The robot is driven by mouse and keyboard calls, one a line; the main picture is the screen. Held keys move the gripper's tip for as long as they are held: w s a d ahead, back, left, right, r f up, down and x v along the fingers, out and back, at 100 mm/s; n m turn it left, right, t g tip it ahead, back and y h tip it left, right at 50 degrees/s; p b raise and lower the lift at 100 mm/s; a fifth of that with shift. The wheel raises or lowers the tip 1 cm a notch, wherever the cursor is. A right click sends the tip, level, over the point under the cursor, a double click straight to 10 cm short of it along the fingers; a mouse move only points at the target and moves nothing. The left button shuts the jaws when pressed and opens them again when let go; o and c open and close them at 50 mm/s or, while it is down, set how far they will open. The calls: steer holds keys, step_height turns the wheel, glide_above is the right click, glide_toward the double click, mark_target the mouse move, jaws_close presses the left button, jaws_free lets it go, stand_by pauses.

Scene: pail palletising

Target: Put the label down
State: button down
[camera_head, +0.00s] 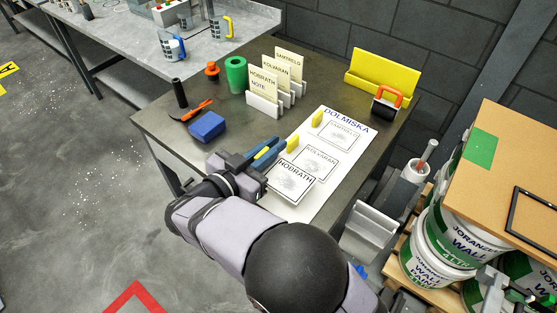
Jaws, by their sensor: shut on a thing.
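A white label marked HOBRATH (293,179) lies over the lower end of a long white sheet headed DOLMISKA (329,156). My gripper (264,151) is at the label's upper left, its blue fingers shut on what looks like the label's yellow tab. I cannot tell whether the label touches the sheet or is just above it. Further up the sheet are squares marked KOLVARAN (316,163) and LAMFIELD (343,135). A yellow tab (317,119) stands beside the LAMFIELD square, and another shows beside the KOLVARAN one.
A white rack (264,106) of upright cards stands behind the sheet. White pails (435,261) stand at right.

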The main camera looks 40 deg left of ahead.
steer(key=shift+f, duration=2.7)
steer(key=shift+f, duration=0.15)
steer(key=c, duration=1.8)
jaws_free()
steer(key=shift+c, duration=0.2)
steer(key=s+r+b, duration=0.1)
steer(key=s+r, duration=0.1)
steer(key=s, duration=1)
